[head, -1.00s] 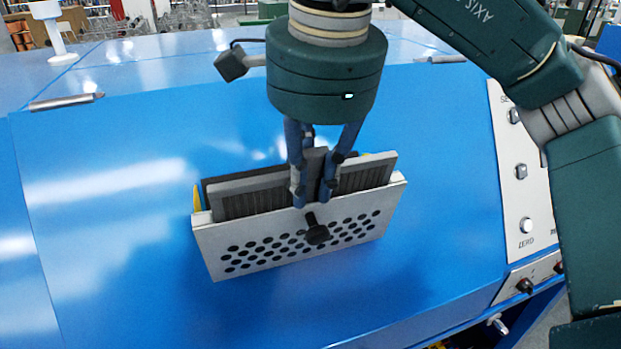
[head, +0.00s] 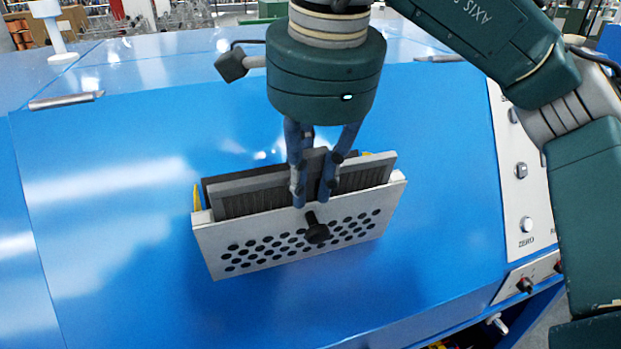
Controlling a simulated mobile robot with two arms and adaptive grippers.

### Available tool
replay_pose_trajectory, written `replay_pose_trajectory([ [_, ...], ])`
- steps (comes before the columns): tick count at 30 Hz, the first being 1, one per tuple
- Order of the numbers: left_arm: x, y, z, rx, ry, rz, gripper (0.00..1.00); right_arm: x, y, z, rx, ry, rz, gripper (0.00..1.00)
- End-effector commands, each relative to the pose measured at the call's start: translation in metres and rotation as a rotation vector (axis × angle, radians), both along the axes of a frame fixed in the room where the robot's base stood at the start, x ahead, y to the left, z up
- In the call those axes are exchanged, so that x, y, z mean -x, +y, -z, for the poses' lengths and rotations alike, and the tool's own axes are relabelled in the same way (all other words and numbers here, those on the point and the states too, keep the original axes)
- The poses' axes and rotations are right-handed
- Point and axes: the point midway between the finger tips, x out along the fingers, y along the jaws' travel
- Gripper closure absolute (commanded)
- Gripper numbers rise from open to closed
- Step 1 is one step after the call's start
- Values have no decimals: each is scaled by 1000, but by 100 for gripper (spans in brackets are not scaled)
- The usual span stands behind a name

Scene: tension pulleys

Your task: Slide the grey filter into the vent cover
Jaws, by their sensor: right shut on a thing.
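The vent cover (head: 285,257) is a pale box with rows of round black holes and a black knob, on the sloped blue panel. The grey filter (head: 250,202) is a pleated panel with a grey frame. Its lower part sits behind the vent cover's front plate, and its upper part stands out above the top edge. My right gripper (head: 312,195) comes from above and is shut on the filter's middle, just behind the knob. The filter's lower edge is hidden. My left gripper is not in view.
The blue machine panel (head: 110,250) is bare around the vent cover. A control plate with buttons (head: 521,171) is at the right, partly behind my right arm. A metal handle (head: 66,101) lies at the upper left. Yellow edges show beside the filter.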

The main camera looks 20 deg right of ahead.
Motion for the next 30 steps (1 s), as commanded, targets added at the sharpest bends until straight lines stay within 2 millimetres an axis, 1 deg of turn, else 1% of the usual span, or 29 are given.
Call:
replay_pose_trajectory([
  [3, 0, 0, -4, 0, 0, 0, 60, 0, 0, -4, 0, 0, 0, 100],
  [23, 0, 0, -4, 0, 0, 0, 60, 0, 0, -4, 0, -1, 0, 100],
  [24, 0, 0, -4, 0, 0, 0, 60, 0, 0, -4, 0, -1, 0, 75],
  [26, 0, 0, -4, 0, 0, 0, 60, 0, 0, -4, 0, -1, 0, 63],
  [27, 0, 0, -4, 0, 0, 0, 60, 0, 0, -4, 0, -1, 0, 60],
  [30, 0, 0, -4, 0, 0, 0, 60, 0, 0, -3, 0, 0, 0, 60],
])
